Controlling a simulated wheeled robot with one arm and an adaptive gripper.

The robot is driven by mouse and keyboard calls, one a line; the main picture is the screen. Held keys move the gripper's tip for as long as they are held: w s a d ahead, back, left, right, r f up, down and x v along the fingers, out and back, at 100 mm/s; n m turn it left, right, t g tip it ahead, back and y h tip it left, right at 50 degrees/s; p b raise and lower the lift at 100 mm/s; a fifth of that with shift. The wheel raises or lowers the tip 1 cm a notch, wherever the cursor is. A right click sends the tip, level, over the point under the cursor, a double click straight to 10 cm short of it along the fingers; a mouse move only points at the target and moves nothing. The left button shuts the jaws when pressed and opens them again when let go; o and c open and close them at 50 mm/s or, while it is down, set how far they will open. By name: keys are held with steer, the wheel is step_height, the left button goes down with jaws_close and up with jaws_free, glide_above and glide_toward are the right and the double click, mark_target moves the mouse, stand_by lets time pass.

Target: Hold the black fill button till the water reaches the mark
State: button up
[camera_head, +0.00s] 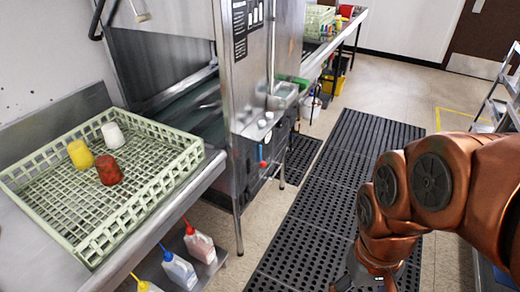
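My copper-coloured arm enters from the right. My gripper (356,279) points down at the bottom edge, over the black floor mat, and is partly cut off. Its fingertips are not clear, so I cannot tell whether it is open or shut. The steel dish machine (242,85) stands left of it, well apart. Small light knobs (264,120) and a red-and-blue handled part (262,156) show low on its front corner. I cannot make out a black fill button, a water level or a mark.
A pale green dish rack (78,222) with a yellow, a red and a white cup sits on the left counter. Coloured bottles (199,243) stand on a shelf below. Black mats (322,205) cover the open aisle. A step ladder (500,105) stands at right.

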jaws_close()
stand_by(0.4)
stand_by(1.2)
